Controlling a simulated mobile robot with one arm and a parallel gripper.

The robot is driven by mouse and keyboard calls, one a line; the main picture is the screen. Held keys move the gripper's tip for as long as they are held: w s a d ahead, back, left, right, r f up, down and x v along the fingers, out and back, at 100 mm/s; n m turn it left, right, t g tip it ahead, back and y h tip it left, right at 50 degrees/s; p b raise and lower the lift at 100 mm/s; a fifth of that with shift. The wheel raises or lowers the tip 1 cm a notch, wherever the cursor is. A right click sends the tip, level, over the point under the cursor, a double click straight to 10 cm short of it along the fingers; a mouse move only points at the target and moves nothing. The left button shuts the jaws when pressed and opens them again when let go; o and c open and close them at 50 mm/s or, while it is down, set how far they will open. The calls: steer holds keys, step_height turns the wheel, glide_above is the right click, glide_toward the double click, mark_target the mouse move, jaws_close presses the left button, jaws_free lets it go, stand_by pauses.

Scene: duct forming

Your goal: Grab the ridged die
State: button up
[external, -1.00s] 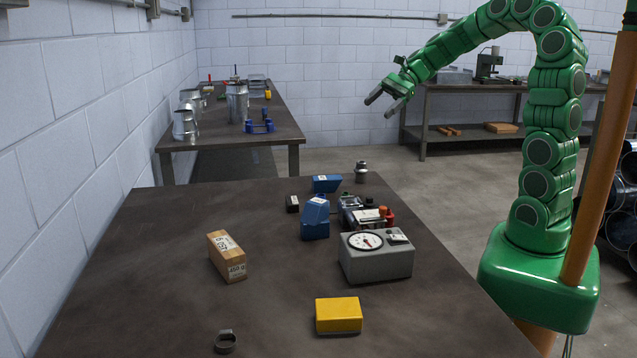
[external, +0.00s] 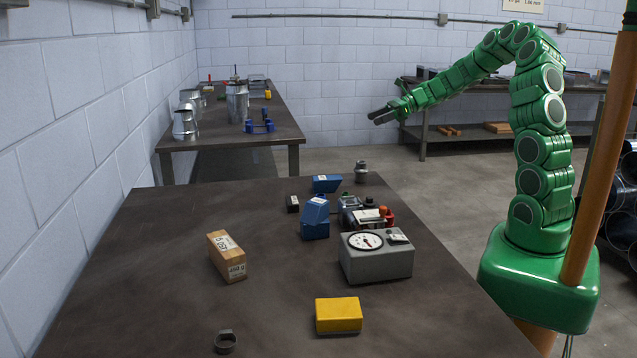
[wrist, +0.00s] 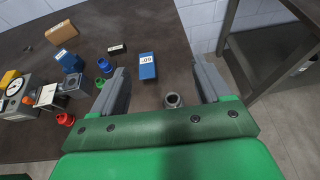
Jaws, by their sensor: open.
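A small grey cylindrical piece with a stepped, ring-like top (external: 361,172) stands at the far right corner of the near table. It may be the ridged die, but its ridges are too small to tell. In the wrist view the same piece (wrist: 172,100) lies between the fingers, closer to the right one, with its round opening visible. My gripper (external: 379,115) is open and empty, in the air well above and beyond the table's far edge. In the wrist view my gripper's two fingers (wrist: 160,72) stand wide apart and touch nothing.
Near the piece are a blue box (external: 326,184), a black box (external: 292,204) and an upright blue block (external: 315,217). The table's left side is clear.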

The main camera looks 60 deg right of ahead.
glide_toward(356, 182)
steer(key=shift+w+a+r, duration=0.4)
steer(key=shift+w+r, duration=0.45)
steer(key=shift+w, duration=0.05)
steer(key=shift+x, duration=3.9)
steer(key=shift+w+d, duration=0.1)
jaws_close()
steer(key=shift+r, duration=0.15)
